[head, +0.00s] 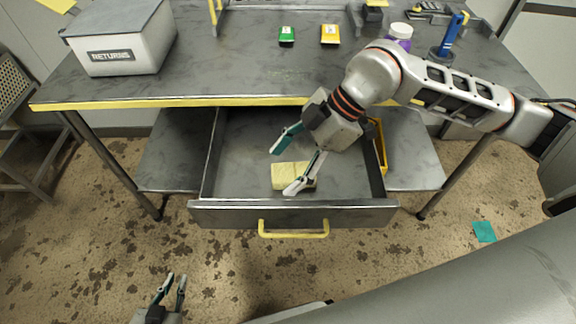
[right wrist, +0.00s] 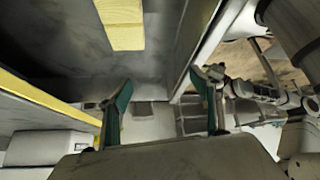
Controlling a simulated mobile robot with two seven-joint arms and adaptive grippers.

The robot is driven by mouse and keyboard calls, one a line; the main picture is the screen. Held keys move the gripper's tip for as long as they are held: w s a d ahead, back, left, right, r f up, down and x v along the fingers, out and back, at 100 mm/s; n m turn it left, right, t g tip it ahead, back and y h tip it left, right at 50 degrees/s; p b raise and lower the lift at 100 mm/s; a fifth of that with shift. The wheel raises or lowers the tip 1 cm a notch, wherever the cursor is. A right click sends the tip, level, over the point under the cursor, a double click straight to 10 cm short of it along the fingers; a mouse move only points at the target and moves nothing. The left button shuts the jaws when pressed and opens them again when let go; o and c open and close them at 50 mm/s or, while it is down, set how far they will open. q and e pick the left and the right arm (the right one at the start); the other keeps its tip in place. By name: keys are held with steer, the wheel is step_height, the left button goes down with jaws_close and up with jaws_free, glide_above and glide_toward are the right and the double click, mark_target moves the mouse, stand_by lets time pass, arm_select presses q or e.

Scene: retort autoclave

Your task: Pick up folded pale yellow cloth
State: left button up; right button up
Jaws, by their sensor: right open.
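The folded pale yellow cloth (head: 280,174) lies in the open metal drawer (head: 235,214), near the middle of its floor. My right gripper (head: 286,168) is over the drawer with its fingers spread. In the head view one finger overlaps the right part of the cloth. In the right wrist view the cloth (right wrist: 122,24) shows at the top, beyond the fingertips of the open, empty right gripper (right wrist: 160,80). My left gripper (head: 172,282) is low at the bottom left, away from the drawer. Its two fingers are apart and empty.
The steel table (head: 230,80) with a yellow edge overhangs the drawer's back. A returns box (head: 120,40), a green packet (head: 286,36), a yellow packet (head: 330,34) and a purple bottle (head: 399,40) stand on it. A yellow bin (head: 380,150) is right of the drawer.

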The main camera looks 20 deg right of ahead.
mark_target(294, 172)
steer(key=w+d+m+h, duration=0.1)
steer(key=d, duration=0.1)
steer(key=w+d+f, duration=0.1)
steer(key=d, duration=0.1)
steer(key=w+d+f+m+h, duration=0.1)
steer(key=d, duration=0.1)
steer(key=shift+w+d+m+t+h, duration=0.1)
steer(key=shift+w+m+t+h, duration=0.05)
steer(key=shift+m+t+h, duration=0.15)
steer(key=shift+w+f, duration=0.1)
steer(key=shift+f, duration=0.2)
steer(key=shift+b+x, duration=0.4)
steer(key=shift+x, duration=0.65)
steer(key=x, duration=0.2)
steer(key=b+x, duration=0.1)
steer(key=x, duration=0.1)
steer(key=shift+w+f, duration=0.1)
steer(key=shift+w, duration=0.15)
steer(key=shift+w+a+f, duration=0.1)
steer(key=shift+a+f, duration=0.1)
steer(key=shift+f, duration=0.1)
arm_select(q)
steer(key=shift+w+a+f, duration=0.1)
steer(key=shift+w+f, duration=0.15)
steer(key=shift+f, duration=0.6)
arm_select(e)
steer(key=c, duration=1.1)
